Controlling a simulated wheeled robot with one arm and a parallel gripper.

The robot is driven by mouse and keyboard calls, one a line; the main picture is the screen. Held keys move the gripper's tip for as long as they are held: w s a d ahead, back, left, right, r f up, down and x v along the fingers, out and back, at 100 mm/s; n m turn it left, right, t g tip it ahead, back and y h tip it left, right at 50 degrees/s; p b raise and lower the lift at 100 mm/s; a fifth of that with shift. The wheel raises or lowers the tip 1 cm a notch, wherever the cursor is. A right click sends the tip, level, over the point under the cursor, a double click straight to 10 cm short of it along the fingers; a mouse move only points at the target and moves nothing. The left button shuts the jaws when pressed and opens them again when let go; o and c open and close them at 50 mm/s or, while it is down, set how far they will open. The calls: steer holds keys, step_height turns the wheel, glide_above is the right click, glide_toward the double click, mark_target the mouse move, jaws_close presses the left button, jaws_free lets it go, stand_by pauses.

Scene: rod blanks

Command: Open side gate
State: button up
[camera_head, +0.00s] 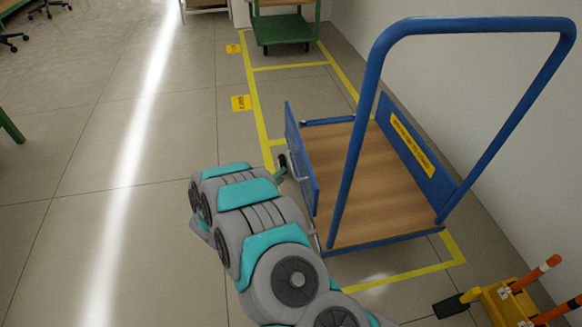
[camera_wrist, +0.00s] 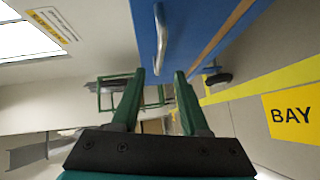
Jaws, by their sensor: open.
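The cart has a brown wooden deck (camera_head: 365,190) and a tall blue push frame. Its blue side gate (camera_head: 303,150) stands upright along the deck's left edge in the head view. A grey bar handle (camera_wrist: 160,38) is on the gate's outer face in the wrist view, just ahead of the fingertips.
Yellow floor lines surround the cart, with a yellow BAY label (camera_wrist: 291,115) nearby. A white wall (camera_head: 480,60) runs along the right. A green cart (camera_head: 285,28) stands at the back. A yellow holder (camera_head: 508,303) is at front right.

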mark_target(292, 165)
steer(key=shift+x, duration=3.9)
steer(key=shift+d, duration=0.1)
steer(key=shift+c, duration=0.3)
steer(key=shift+s, duration=0.1)
jaws_close()
